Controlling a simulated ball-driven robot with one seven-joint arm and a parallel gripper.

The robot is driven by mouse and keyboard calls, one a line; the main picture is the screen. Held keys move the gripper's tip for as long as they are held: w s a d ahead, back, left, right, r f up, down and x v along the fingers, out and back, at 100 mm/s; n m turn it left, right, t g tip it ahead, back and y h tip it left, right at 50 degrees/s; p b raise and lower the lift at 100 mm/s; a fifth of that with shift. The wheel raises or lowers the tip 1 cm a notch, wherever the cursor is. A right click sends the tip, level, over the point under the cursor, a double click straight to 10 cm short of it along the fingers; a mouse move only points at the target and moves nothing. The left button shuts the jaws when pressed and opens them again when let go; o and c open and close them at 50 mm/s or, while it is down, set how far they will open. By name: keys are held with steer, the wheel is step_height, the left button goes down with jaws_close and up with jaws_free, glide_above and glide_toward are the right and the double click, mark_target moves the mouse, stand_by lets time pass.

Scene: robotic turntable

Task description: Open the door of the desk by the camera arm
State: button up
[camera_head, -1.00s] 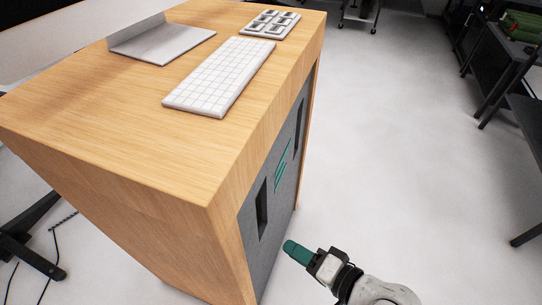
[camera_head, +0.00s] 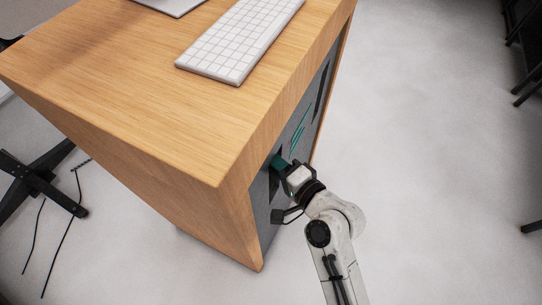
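The wooden desk (camera_head: 150,95) fills the left and middle of the view. Its grey door panel (camera_head: 263,205) is on the right side, with a green logo (camera_head: 299,132) and two dark slots. The far slot (camera_head: 322,88) is clear. The near slot (camera_head: 274,181) is partly hidden by my gripper. My gripper (camera_head: 279,163), with green fingers, is at the near slot; its tips touch or enter it, I cannot tell which. Its finger gap is not visible. The door looks flush with the desk.
A white keyboard (camera_head: 232,42) and part of a grey tray (camera_head: 172,3) lie on the desk top. A black chair base (camera_head: 38,179) with cables stands on the floor at left. Open pale floor (camera_head: 430,170) lies to the right, with dark furniture at the far right edge.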

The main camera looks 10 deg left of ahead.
steer(key=shift+w+a+f, duration=0.1)
steer(key=shift+w+a, duration=0.2)
steer(key=shift+a, duration=0.05)
jaws_close()
stand_by(0.3)
